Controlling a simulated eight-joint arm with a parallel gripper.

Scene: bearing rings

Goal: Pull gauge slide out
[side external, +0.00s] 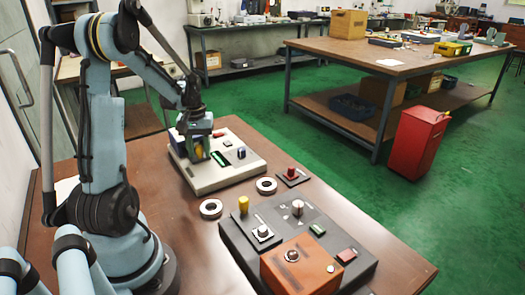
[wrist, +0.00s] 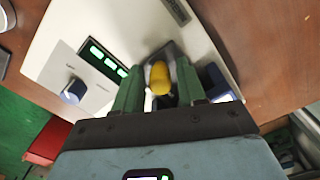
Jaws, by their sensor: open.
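A cream instrument box (side external: 228,172) stands on the brown table, with a green lit display (side external: 219,159) and a blue knob (side external: 241,152) on its top. My gripper (side external: 201,152) is over its left part, pointing down. In the wrist view my green fingers (wrist: 159,70) are open, one on each side of a yellow rounded handle (wrist: 160,78) that stands on a grey mount on the box. Whether the fingers touch the handle I cannot tell. The display (wrist: 106,60) and knob (wrist: 74,91) are left of the fingers. No part is labelled legibly as the gauge slide.
A dark blue block (wrist: 217,84) stands close to the right finger. Two metal rings (side external: 211,208) (side external: 266,185) lie on the table near a red knob on a dark plate (side external: 292,178). A grey console (side external: 240,240) with a yellow post and an orange box (side external: 300,268) is at the front.

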